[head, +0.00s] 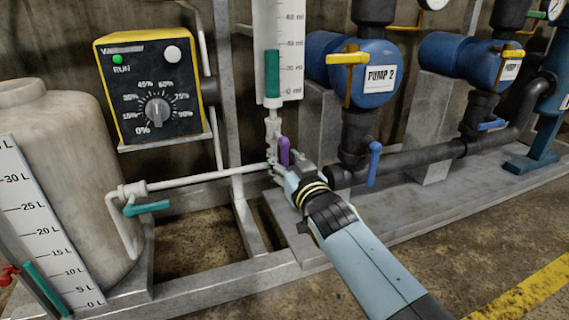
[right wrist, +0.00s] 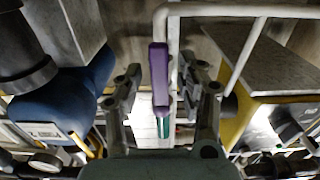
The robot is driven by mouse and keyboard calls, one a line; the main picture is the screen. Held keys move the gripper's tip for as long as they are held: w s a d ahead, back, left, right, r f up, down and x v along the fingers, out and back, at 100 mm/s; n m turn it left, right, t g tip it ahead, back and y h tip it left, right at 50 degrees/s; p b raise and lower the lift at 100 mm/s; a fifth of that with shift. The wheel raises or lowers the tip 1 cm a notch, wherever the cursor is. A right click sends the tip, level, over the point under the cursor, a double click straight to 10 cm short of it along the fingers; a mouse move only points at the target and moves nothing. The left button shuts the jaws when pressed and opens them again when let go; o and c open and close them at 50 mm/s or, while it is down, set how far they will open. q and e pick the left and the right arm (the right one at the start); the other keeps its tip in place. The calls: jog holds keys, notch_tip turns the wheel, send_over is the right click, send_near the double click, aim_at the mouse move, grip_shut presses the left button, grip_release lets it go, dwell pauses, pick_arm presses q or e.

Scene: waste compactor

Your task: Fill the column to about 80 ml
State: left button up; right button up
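The clear column (head: 272,25) stands at top centre in the head view, with a white scale beside it. Its teal liquid (head: 272,75) tops out between the 20 and 40 marks; the column's top is out of view. Below it, a purple valve handle (head: 284,150) sits on the pipe fitting and points up. My right gripper (head: 286,174) is at this handle. In the right wrist view, the purple handle (right wrist: 159,75) lies between the two spread fingers of the gripper (right wrist: 163,82), with a gap on each side. My left gripper is out of view.
A yellow control box (head: 155,85) with a dial and lit green RUN lamp is at left. A pale tank (head: 75,125) with a litre scale and a teal-handled valve (head: 147,208) stand below. The blue PUMP 2 (head: 378,75) and dark pipes are right of the column.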

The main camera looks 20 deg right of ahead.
jog(key=shift+w, duration=0.15)
grip_shut()
dwell(0.5)
